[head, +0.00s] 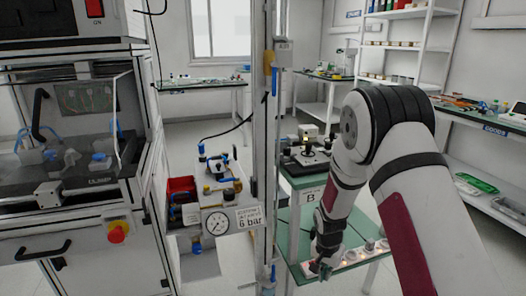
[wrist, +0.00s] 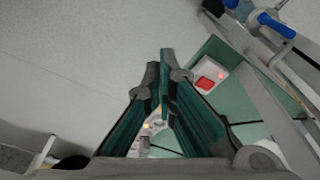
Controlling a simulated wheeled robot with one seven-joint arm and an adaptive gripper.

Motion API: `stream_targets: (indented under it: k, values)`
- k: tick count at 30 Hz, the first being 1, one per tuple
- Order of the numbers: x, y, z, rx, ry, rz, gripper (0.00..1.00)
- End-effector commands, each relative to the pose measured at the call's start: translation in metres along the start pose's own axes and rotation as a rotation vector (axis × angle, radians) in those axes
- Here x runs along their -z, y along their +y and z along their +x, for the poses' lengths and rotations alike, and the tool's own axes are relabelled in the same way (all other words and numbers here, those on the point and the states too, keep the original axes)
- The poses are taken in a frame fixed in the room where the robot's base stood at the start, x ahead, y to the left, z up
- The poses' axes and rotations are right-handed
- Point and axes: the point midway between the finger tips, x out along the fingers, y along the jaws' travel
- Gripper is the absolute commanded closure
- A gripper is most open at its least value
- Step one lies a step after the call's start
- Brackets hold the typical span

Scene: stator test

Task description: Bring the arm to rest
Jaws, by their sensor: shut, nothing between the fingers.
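My arm (head: 405,130) reaches in from the right of the head view and bends down at its elbow. My gripper (head: 318,266) hangs low at the end of it, over the left end of a white strip of sockets (head: 357,254) on the lower green shelf. In the wrist view my gripper (wrist: 161,72) shows its two green-lined fingers drawn together at the tips, with nothing between them. A red switch (wrist: 208,82) on a white block shows just right of the fingertips. I cannot tell whether the fingers touch the strip.
A grey post (head: 264,130) stands left of my gripper. A green table (head: 300,182) marked B bears a microscope-like device (head: 308,150). A pressure gauge unit (head: 217,222) marked 6 bar is farther left, next to a test cabinet (head: 75,200). Shelves (head: 480,195) line the right.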

Motion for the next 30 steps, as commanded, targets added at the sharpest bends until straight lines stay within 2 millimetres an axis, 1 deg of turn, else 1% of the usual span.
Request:
stream_targets:
  k: [1,5,8,11,14,16,18,20,21,24,26,27,30]
  values:
    - [0.001,0.000,-0.009,0.003,0.002,-0.005,1.00]
    - [0.001,0.004,-0.033,0.003,-0.001,-0.023,1.00]
    - [0.001,0.009,-0.055,0.004,-0.004,-0.041,1.00]
    - [-0.001,0.015,-0.082,0.007,-0.007,-0.065,1.00]
    - [-0.005,0.025,-0.118,0.009,-0.011,-0.097,1.00]
    - [-0.010,0.035,-0.146,0.012,-0.014,-0.125,1.00]
    - [-0.018,0.046,-0.175,0.014,-0.019,-0.156,1.00]
    - [-0.026,0.056,-0.198,0.017,-0.024,-0.184,1.00]
    - [-0.032,0.064,-0.212,0.018,-0.027,-0.201,1.00]
    - [-0.048,0.084,-0.246,0.023,-0.034,-0.247,1.00]
    - [-0.059,0.096,-0.265,0.026,-0.039,-0.276,1.00]
    - [-0.067,0.105,-0.277,0.028,-0.041,-0.295,1.00]
    - [-0.088,0.127,-0.303,0.033,-0.048,-0.345,1.00]
